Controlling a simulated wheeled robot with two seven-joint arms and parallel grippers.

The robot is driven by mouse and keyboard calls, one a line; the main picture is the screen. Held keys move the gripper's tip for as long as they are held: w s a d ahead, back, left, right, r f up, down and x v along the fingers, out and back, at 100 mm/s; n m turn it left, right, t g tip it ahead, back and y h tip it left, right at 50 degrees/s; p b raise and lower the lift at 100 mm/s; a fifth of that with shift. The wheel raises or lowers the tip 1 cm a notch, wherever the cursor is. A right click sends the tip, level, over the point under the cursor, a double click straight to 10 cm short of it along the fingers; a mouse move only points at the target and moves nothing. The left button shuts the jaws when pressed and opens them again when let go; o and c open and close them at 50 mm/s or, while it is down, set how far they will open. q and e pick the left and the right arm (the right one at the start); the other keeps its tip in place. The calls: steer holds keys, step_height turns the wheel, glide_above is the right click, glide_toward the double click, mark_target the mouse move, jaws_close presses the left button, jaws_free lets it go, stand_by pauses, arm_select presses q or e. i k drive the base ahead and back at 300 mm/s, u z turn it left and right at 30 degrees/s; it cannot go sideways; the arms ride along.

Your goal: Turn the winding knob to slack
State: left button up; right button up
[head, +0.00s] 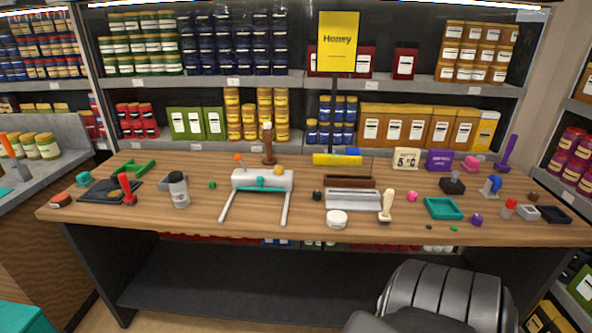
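A white device (250,180) with two pale legs reaching toward the table's front edge stands left of the middle of the wooden table. It has a teal part on its front, an orange knob (239,157) on a thin stem at its upper left and a yellow-orange knob (278,171) at its upper right. I cannot tell which knob, if either, is the winding knob, or how it is turned. Neither of my grippers is in view.
The wooden table (130,222) is crowded. A silver block (352,200), white jar (337,219) and teal tray (444,208) lie to the right. Stocked shelves stand behind.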

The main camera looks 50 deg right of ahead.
mark_target(279, 169)
steer(key=k, duration=0.95)
steer(key=z, duration=2)
steer(key=i, duration=0.5)
